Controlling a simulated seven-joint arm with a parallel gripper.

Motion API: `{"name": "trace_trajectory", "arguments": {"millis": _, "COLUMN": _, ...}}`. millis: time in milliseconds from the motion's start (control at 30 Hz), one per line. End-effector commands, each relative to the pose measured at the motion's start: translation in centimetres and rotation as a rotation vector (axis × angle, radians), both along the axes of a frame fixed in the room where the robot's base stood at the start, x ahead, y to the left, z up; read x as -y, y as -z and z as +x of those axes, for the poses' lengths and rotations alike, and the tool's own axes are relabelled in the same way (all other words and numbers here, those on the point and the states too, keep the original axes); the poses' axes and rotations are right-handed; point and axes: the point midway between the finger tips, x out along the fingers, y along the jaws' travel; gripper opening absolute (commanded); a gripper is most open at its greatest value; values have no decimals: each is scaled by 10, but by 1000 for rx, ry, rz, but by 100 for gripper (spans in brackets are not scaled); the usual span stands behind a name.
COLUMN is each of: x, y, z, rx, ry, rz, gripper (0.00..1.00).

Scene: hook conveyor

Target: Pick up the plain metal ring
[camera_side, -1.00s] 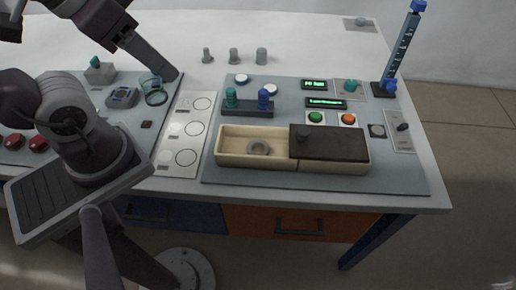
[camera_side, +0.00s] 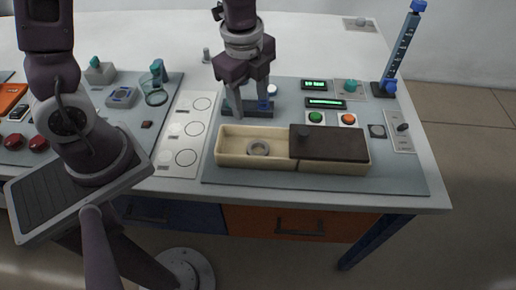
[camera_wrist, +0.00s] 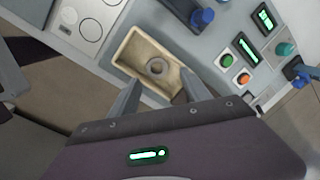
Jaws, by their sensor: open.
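The plain metal ring (camera_side: 258,149) lies flat and grey on the floor of the left, uncovered compartment of a cream box (camera_side: 225,158). It also shows in the wrist view (camera_wrist: 156,67), inside the box (camera_wrist: 125,58). A dark brown lid (camera_side: 335,146) with a round knob covers the box's right part. My gripper (camera_side: 251,115) points down, open and empty, above and behind the ring in the side view. In the wrist view, my gripper's fingers (camera_wrist: 160,80) are spread, with the ring between and beyond their tips. Nothing hides the ring.
Green (camera_side: 315,117) and orange (camera_side: 348,119) buttons and a blue post (camera_side: 402,50) stand to the right. A white panel with circles (camera_side: 185,135) lies left.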

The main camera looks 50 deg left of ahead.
Motion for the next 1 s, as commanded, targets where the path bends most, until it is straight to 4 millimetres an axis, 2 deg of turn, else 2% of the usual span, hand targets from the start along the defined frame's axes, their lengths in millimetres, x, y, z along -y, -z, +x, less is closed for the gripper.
{"name": "trace_trajectory", "arguments": {"millis": 33, "x": 7, "y": 24, "z": 4, "rx": -45, "ry": 109, "rz": -3, "gripper": 56}}
{"name": "trace_trajectory", "arguments": {"millis": 133, "x": 18, "y": 56, "z": 8, "rx": -94, "ry": 284, "rz": -15, "gripper": 56}}
{"name": "trace_trajectory", "arguments": {"millis": 267, "x": 24, "y": 76, "z": 8, "rx": -114, "ry": 370, "rz": -23, "gripper": 56}}
{"name": "trace_trajectory", "arguments": {"millis": 467, "x": 23, "y": 106, "z": 5, "rx": -117, "ry": 373, "rz": -22, "gripper": 56}}
{"name": "trace_trajectory", "arguments": {"millis": 600, "x": 23, "y": 132, "z": 4, "rx": -116, "ry": 369, "rz": -22, "gripper": 56}}
{"name": "trace_trajectory", "arguments": {"millis": 700, "x": 23, "y": 141, "z": 4, "rx": -113, "ry": 369, "rz": -21, "gripper": 56}}
{"name": "trace_trajectory", "arguments": {"millis": 900, "x": 23, "y": 142, "z": 5, "rx": -111, "ry": 368, "rz": -21, "gripper": 56}}
{"name": "trace_trajectory", "arguments": {"millis": 1000, "x": 23, "y": 142, "z": 5, "rx": -111, "ry": 367, "rz": -21, "gripper": 36}}
